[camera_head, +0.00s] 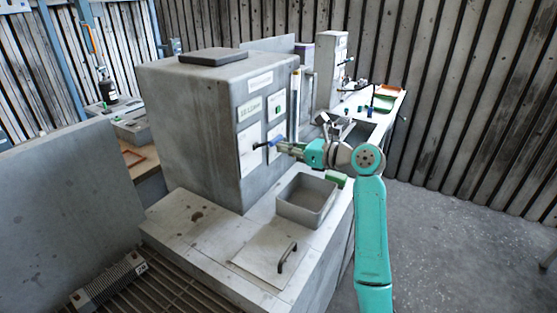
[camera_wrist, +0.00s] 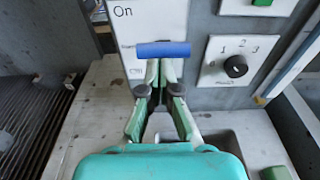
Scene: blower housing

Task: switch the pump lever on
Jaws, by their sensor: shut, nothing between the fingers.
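The pump lever shows as a blue bar handle (camera_wrist: 163,50) in front of a white plate (camera_wrist: 150,18) marked "On" near its top. In the head view the blue handle (camera_head: 261,145) sticks out from the white plate (camera_head: 248,148) on the grey housing's front. My gripper (camera_head: 281,146) is level with the handle and points at the plate. In the wrist view my gripper (camera_wrist: 160,72) is shut, with its fingertips just below the blue bar and nothing between them. Whether the tips touch the bar I cannot tell. The lever's pivot is hidden.
A dial plate with a black knob (camera_wrist: 235,66), marked 1 2 3, is right of the lever. Below my arm are a grey open bin (camera_head: 307,199) and a hatch with a black handle (camera_head: 287,257). A green-buttoned box (camera_head: 278,106) sits above.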

